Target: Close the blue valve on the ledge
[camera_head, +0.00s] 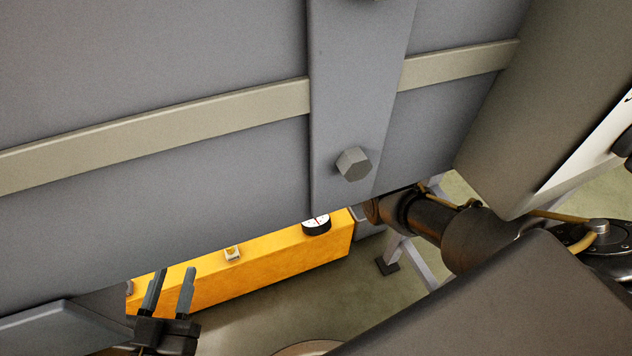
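No blue valve shows in the head view. An orange beam (290,267), which may be the ledge, runs low behind a large grey panel. A round gauge with a white face and dark rim (316,226) sits on its top near the right end. A small pale fitting (232,253) sits further left on the beam. My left gripper (174,273) is at the lower left, in front of the beam's left part in the picture. Its two dark fingers point up, apart, with nothing visible between them. My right gripper is not in view.
The large grey panel (200,65) fills the upper view and hides much behind it. It carries a beige strip (230,107) and a hexagonal bolt head (353,163). A grey stand leg (405,257) stands right of the beam. Bare floor (300,308) shows below.

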